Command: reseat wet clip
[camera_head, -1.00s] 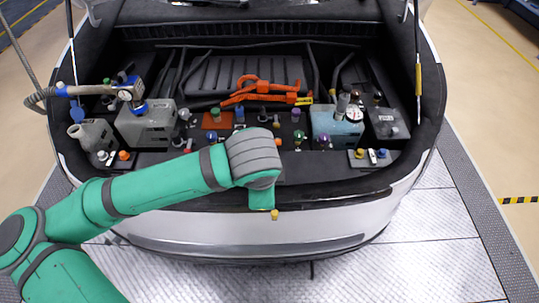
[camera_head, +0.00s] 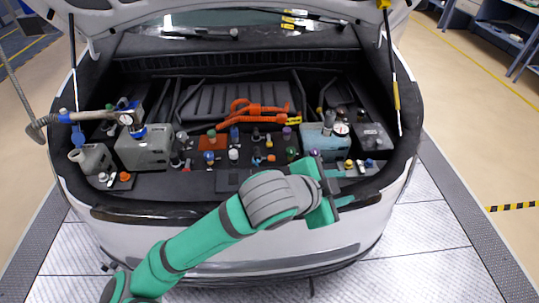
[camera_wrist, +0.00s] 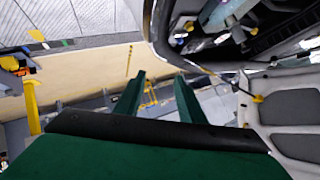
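My gripper (camera_head: 346,187) is at the front right of the open car bay in the head view, turned sideways with its fingers pointing right. In the wrist view, the two green fingers of my gripper (camera_wrist: 159,80) stand apart with nothing between them. A grey tank (camera_head: 140,148) with a hose and gauge stands at the left of the bay. A light blue tank (camera_head: 318,141) stands at the right, beyond my gripper. I cannot make out which small part is the wet clip. My wrist and gripper hide part of the bay's front right edge.
Orange cables (camera_head: 255,110) cross the middle of the bay, with several small coloured caps in front. A dark box (camera_head: 373,137) sits at the right. The raised lid's struts (camera_head: 393,85) stand at both sides. The floor right of the car is clear.

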